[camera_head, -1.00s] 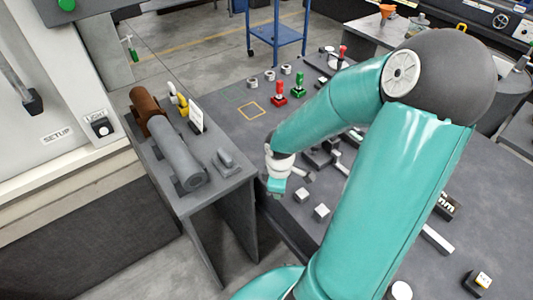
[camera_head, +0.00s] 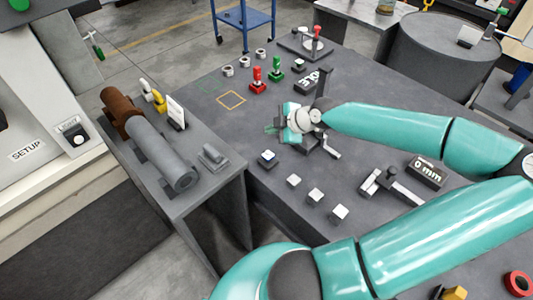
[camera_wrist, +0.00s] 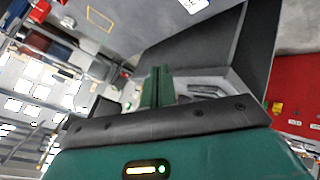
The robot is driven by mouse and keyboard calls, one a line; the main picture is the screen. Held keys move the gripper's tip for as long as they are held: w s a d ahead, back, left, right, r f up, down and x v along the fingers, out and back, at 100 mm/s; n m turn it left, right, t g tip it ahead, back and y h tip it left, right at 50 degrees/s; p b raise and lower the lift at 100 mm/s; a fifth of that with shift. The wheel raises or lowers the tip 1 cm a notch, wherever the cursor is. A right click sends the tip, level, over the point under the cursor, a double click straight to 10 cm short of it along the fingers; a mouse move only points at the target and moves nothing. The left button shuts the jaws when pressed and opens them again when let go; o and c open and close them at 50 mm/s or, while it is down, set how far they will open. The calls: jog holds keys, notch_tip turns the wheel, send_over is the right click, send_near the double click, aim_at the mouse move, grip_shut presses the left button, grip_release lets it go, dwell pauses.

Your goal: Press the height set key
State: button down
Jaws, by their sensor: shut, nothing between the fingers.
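Several small keys with pale tops stand on the dark bench (camera_head: 215,115) in the head view. One key with a dark base (camera_head: 267,158) is just below my gripper in the picture. Three more white keys (camera_head: 294,181) run in a diagonal row towards the front. I cannot read a label that tells which is the height set key. My gripper (camera_head: 272,130) is shut and empty over the bench, apart from the keys as far as I can see. The wrist view shows its closed green fingers (camera_wrist: 161,86).
A display reading "0 mm" (camera_head: 427,172) sits beside a slide fixture (camera_head: 392,188); another display (camera_head: 308,80) is farther back. Red (camera_head: 258,80) and green (camera_head: 277,68) handled pieces stand behind my gripper. A side table with a grey cylinder (camera_head: 167,152) is at the left.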

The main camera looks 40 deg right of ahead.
aim_at(271, 156)
jog(key=shift+w+f, duration=0.1)
jog(key=shift+f, duration=4.4)
jog(key=shift+f, duration=0.1)
jog(key=shift+f, duration=0.3)
jog(key=shift+f, duration=0.55)
jog(key=shift+r, duration=1)
